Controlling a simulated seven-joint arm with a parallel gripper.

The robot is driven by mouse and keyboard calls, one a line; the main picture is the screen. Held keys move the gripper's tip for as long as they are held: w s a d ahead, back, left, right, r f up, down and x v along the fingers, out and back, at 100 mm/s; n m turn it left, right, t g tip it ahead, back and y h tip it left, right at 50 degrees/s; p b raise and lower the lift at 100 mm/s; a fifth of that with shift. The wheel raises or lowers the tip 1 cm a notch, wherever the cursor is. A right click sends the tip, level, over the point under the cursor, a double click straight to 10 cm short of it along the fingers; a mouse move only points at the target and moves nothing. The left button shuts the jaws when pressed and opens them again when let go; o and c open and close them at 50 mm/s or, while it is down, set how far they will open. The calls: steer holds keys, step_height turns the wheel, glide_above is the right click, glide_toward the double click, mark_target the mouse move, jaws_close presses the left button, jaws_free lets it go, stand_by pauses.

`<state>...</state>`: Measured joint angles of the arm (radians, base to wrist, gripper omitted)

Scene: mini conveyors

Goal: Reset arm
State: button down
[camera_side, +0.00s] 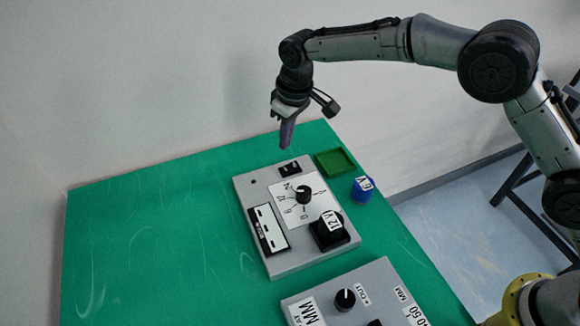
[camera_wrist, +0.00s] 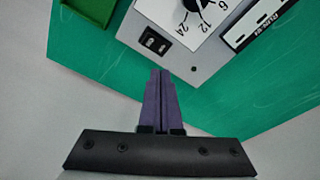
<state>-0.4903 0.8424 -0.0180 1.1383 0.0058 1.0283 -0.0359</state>
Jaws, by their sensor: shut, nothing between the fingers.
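My gripper (camera_side: 287,134) is shut and empty, with its fingers pointing down. In the side view it hangs in the air above the back part of the green table, beyond the rocker switch end of a grey control box (camera_side: 277,263). In the wrist view the closed purple fingers (camera_wrist: 160,78) show in front of the table edge and the box's corner. The box carries a black rocker switch (camera_side: 290,169), a black dial (camera_side: 303,194) and a black socket holding a black block with a white "12V" label (camera_side: 330,222).
A green tray (camera_side: 335,162) and a blue cylinder labelled "6V" (camera_side: 362,189) stand right of the box. A second grey box (camera_side: 375,277) with knobs sits at the front. The left of the green table (camera_side: 140,240) is clear.

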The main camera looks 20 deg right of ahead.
steer(key=d+r+m+t, duration=0.1)
steer(key=d+r, duration=0.3)
steer(key=r, duration=0.3)
steer(key=d+r+t, duration=0.1)
steer(key=d+r, duration=0.2)
steer(key=r, duration=0.3)
steer(key=s+d+r+m+t, duration=0.2)
steer(key=s+d+r, duration=0.9)
steer(key=d+r, duration=0.2)
steer(key=s+d+f+m+t, duration=0.1)
steer(key=s+d, duration=0.3)
steer(key=s, duration=0.4)
steer(key=s+d+m, duration=0.1)
steer(key=s+d, duration=0.2)
steer(key=s, duration=0.5)
steer(key=s+d+f+m+g, duration=0.1)
steer(key=s+f, duration=0.9)
steer(key=shift+d+f+h, duration=0.15)
steer(key=shift+d+h, duration=0.15)
steer(key=shift+h, duration=0.1)
